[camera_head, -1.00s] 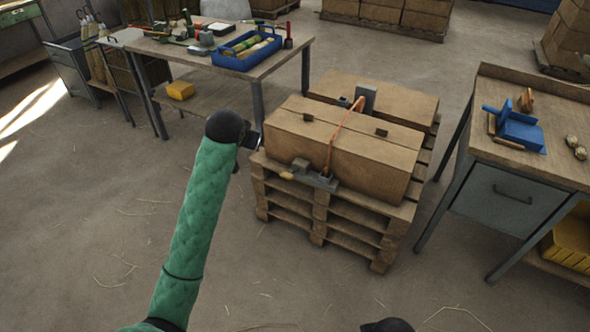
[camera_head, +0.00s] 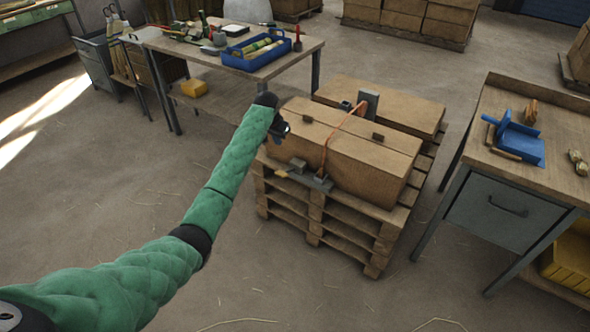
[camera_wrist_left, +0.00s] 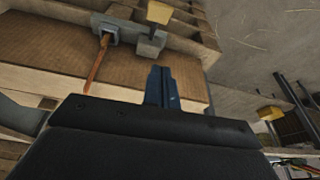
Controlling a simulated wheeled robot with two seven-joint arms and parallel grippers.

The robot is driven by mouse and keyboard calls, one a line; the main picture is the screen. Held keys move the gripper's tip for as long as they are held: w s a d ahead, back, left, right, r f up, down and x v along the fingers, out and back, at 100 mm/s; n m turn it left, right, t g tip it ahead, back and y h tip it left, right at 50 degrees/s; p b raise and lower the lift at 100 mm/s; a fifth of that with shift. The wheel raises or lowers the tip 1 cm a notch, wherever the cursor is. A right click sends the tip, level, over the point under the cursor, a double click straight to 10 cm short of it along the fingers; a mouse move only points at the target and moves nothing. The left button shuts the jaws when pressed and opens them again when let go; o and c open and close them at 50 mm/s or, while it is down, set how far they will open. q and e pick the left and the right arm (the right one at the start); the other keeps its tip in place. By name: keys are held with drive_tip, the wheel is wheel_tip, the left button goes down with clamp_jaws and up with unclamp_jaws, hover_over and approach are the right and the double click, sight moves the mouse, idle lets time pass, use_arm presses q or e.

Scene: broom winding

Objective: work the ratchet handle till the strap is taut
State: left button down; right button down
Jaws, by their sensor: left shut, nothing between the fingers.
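An orange strap (camera_head: 341,131) runs over a long cardboard box (camera_head: 360,163) on a wooden pallet. A grey ratchet (camera_head: 320,181) sits low on the box's near side, at the strap's lower end. Its handle, with a tan grip (camera_head: 281,173), points left. In the left wrist view the strap (camera_wrist_left: 98,62), the ratchet (camera_wrist_left: 108,29) and the yellowish grip (camera_wrist_left: 160,12) show beyond the fingers. My left gripper (camera_head: 284,128) is shut and empty, near the box's left end, above and apart from the handle. My right gripper is out of view.
The pallet (camera_head: 340,243) also bears a second box (camera_head: 405,106) behind. A workbench (camera_head: 290,62) with a blue tray (camera_head: 256,48) stands at back left. Another bench with a drawer (camera_head: 508,209) stands at right. The floor in front is clear.

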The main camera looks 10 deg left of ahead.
use_arm(q)
drive_tip(key=shift+d+f+m, duration=0.4)
drive_tip(key=shift+f, duration=0.45)
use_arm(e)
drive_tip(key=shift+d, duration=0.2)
use_arm(q)
drive_tip(key=shift+d, duration=0.1)
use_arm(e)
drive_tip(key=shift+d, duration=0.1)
use_arm(q)
drive_tip(key=shift+f, duration=0.1)
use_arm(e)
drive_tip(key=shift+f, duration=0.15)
